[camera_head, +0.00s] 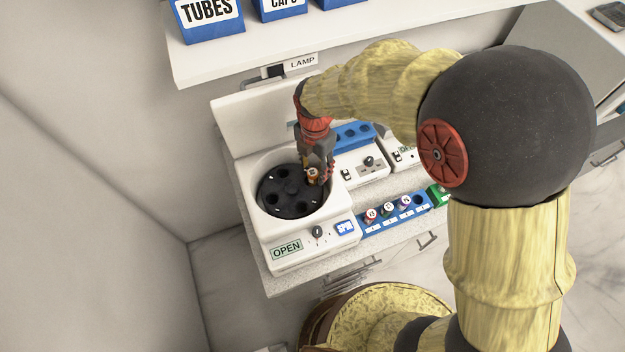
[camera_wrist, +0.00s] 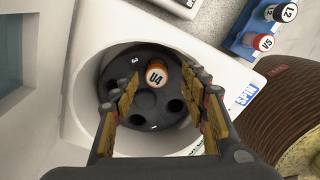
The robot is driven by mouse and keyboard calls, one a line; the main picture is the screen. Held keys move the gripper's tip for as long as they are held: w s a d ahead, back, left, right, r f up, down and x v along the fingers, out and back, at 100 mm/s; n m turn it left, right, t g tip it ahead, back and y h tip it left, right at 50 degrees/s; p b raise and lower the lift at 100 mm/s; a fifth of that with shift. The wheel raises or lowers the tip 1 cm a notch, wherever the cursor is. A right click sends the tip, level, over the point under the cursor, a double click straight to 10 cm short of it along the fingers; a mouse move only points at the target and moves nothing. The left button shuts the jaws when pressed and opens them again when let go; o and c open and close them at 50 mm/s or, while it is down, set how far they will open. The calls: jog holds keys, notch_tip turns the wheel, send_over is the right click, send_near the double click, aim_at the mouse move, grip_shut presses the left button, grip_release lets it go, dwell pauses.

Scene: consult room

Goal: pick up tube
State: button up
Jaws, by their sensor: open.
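A tube with an orange body and a white cap marked U4 (camera_wrist: 156,76) stands in the black rotor (camera_wrist: 138,108) of the white centrifuge. In the head view the tube (camera_head: 312,175) is at the rotor's right side, and the rotor (camera_head: 288,201) shows several dark empty holes. My gripper (camera_head: 318,174) is over the rotor, pointing down, with the tube at its fingertips. In the wrist view my gripper (camera_wrist: 160,100) is open, its two fingers on either side of the cap. I see gaps there and cannot tell whether either finger touches it.
The centrifuge (camera_head: 270,250) has an open bowl with a raised lid behind. A blue rack (camera_head: 405,217) with several capped tubes stands to its right, near the bench's front edge. Other white devices (camera_head: 362,165) stand behind the rack. A white shelf (camera_head: 210,67) with blue bins overhangs the back.

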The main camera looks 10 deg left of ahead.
aim_at(313, 171)
jog(key=f, duration=0.4)
jog(key=shift+w+a+f, duration=0.1)
jog(key=shift+a+f, duration=0.1)
jog(key=shift+a, duration=0.05)
jog(key=shift+c, duration=0.9)
jog(key=c, duration=0.9)
